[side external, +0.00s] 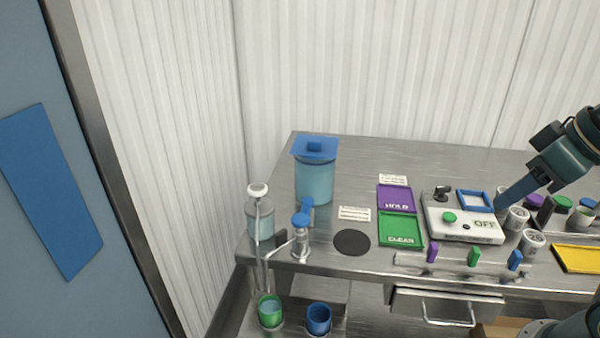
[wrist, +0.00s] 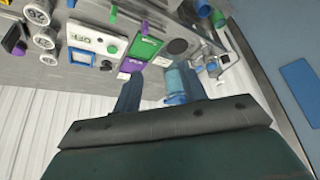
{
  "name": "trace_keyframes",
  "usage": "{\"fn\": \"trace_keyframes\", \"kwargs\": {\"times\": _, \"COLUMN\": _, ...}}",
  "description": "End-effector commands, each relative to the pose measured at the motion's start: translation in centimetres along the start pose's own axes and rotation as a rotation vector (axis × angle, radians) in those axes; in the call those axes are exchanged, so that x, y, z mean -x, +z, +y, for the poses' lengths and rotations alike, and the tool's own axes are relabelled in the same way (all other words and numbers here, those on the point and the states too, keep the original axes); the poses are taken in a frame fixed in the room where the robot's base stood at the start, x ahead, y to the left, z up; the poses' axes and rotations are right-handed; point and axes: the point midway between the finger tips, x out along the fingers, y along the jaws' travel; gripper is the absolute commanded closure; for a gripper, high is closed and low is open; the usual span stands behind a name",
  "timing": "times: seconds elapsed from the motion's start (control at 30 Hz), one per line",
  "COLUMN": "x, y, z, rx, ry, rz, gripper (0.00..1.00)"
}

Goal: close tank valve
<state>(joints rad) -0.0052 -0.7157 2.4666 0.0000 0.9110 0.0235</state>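The tank (side external: 314,182) is a translucent blue cylinder with a blue lid, at the back left of the steel bench. Its valve (side external: 300,220) has a blue round knob on a metal tap in front of the tank; I cannot tell whether it is open or closed. My gripper (side external: 508,199) is at the right, over the white device's right edge, far from the valve. In the wrist view the two fingers of my gripper (wrist: 158,88) stand apart with nothing held. The tank (wrist: 178,82) shows there beside the right finger, partly hidden.
A white device (side external: 462,237) with a display reading OFF stands right of the green CLEAN tray (side external: 401,243) and purple HOLD tray (side external: 395,208). Green (side external: 270,322) and blue (side external: 319,331) cups sit below the bench front. A dark disc (side external: 352,242) lies near the valve.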

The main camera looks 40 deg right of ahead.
Motion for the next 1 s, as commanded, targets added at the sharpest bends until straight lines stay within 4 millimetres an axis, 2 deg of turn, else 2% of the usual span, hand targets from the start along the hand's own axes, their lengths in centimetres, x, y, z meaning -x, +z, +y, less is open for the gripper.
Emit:
{"fn": "trace_keyframes", "kwargs": {"times": 0.17, "x": 0.3, "y": -2.6, "z": -0.3, "rx": -0.047, "ry": -0.004, "rz": -0.031, "gripper": 0.58}}
{"fn": "trace_keyframes", "kwargs": {"times": 0.57, "x": -0.6, "y": -10.9, "z": -1.9, "rx": -0.21, "ry": -0.002, "rz": -0.135, "gripper": 0.58}}
{"fn": "trace_keyframes", "kwargs": {"times": 0.77, "x": -2.1, "y": -15.0, "z": -3.0, "rx": -0.292, "ry": 0.009, "rz": -0.187, "gripper": 0.58}}
{"fn": "trace_keyframes", "kwargs": {"times": 1.0, "x": -4.8, "y": -19.4, "z": -4.5, "rx": -0.39, "ry": 0.03, "rz": -0.248, "gripper": 0.58}}
